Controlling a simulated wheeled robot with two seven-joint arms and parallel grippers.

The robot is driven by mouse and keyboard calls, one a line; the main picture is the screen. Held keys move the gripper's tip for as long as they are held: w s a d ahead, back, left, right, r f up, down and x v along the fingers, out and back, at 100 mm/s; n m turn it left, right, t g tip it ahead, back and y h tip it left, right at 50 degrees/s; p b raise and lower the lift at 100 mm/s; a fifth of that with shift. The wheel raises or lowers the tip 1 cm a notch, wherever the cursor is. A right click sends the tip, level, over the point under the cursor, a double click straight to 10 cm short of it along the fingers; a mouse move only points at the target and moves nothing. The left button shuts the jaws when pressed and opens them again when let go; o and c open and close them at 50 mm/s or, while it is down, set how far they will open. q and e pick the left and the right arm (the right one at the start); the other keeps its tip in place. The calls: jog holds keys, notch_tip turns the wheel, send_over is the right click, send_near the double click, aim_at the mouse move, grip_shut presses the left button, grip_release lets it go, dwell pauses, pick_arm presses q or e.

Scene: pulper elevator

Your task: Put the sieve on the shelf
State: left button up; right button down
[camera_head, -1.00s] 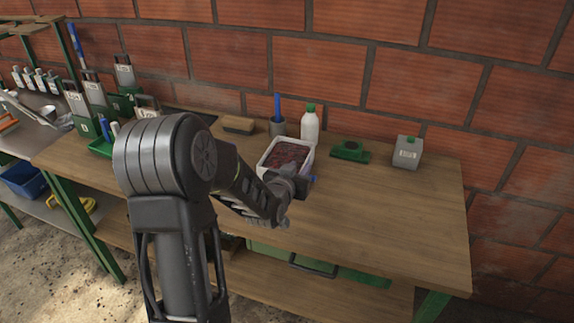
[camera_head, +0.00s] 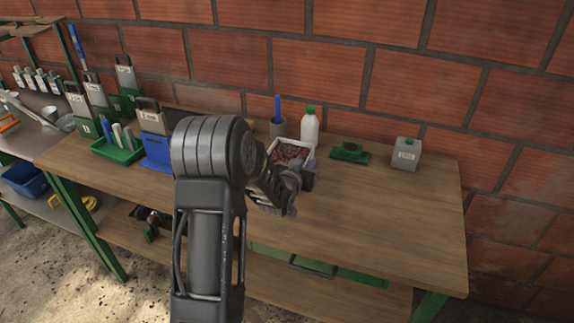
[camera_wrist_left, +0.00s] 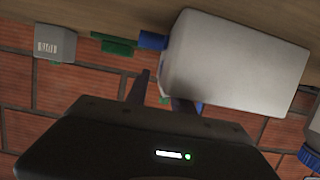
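I cannot pick out the sieve for certain; several grey plates with handles and labels (camera_head: 75,100) stand in green holders at the bench's left. A similar handled plate (camera_head: 152,120) stands by a blue block (camera_head: 157,152), partly behind my arm. My left gripper (camera_head: 287,190) is at the front of a white tray (camera_head: 313,150) with dark red contents. In the left wrist view, a large white body (camera_wrist_left: 240,55), seemingly the tray, covers part of one finger. The fingers (camera_wrist_left: 160,95) stand apart, with no object visible between them. My right gripper is not in view.
A white bottle (camera_head: 309,128), a green object (camera_head: 350,152) and a grey canister (camera_head: 406,155) stand along the back. A green tray (camera_head: 118,150) holds small items. The wooden bench (camera_head: 400,220) is clear at front right; a lower shelf (camera_head: 345,295) runs below.

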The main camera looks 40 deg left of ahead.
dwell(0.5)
pick_arm(q)
grip_shut()
jog(key=shift+r, duration=0.1)
dwell(1.2)
